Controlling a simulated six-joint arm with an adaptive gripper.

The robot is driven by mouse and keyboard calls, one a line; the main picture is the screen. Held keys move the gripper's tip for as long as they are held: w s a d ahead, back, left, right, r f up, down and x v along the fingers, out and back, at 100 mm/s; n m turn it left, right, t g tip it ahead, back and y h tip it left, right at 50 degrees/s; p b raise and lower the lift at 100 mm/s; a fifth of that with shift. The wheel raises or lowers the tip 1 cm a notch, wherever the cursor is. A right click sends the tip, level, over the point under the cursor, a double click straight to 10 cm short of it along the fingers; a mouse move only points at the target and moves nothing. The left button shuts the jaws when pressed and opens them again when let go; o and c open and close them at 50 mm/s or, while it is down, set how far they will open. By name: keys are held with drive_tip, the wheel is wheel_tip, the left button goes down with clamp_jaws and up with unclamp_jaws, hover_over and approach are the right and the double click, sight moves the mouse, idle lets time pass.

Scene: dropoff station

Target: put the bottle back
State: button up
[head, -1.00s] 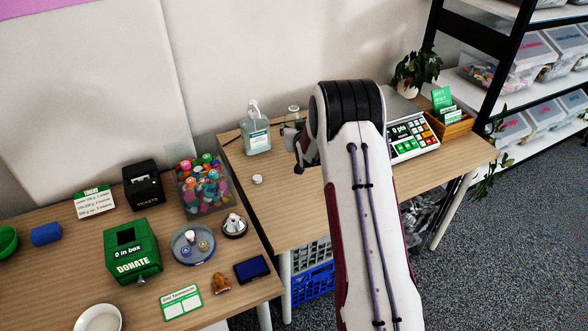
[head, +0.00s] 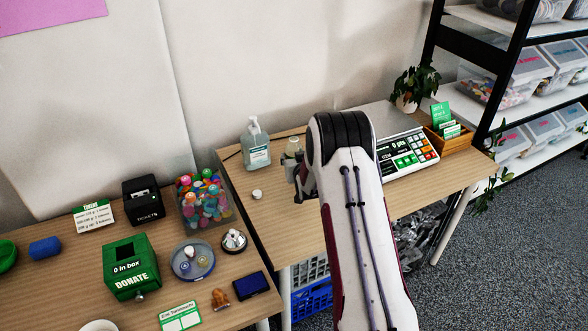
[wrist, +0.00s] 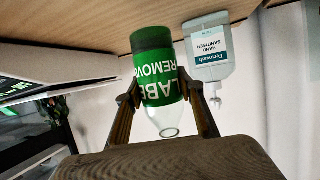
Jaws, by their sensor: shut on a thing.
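The bottle (wrist: 160,85) has a green label reading "LABEL REMOVE", a clear tapered neck and a dark lower end. In the wrist view, which is upside down, it stands between the fingers of my gripper (wrist: 163,97), which is shut on its sides. Its dark end is close to the wooden tabletop; I cannot tell whether it touches. In the head view only the pale bottle top (head: 293,146) shows; my arm and gripper (head: 297,172) hide the rest. The bottle is to the right of the hand sanitiser (head: 256,148).
A small white cap (head: 257,194) lies on the right table (head: 285,222). A keypad scale (head: 408,150), a plant (head: 412,88) and a wooden card box (head: 449,132) stand right of my arm. The left table holds a donation box (head: 131,268) and a token bin (head: 203,202).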

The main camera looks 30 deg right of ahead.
drive_tip(key=shift+f, duration=0.45)
drive_tip(key=shift+f, duration=1.9)
drive_tip(key=shift+f, duration=0.1)
drive_tip(key=o, duration=1.2)
drive_tip(key=shift+o, duration=0.2)
drive_tip(key=v, duration=1.2)
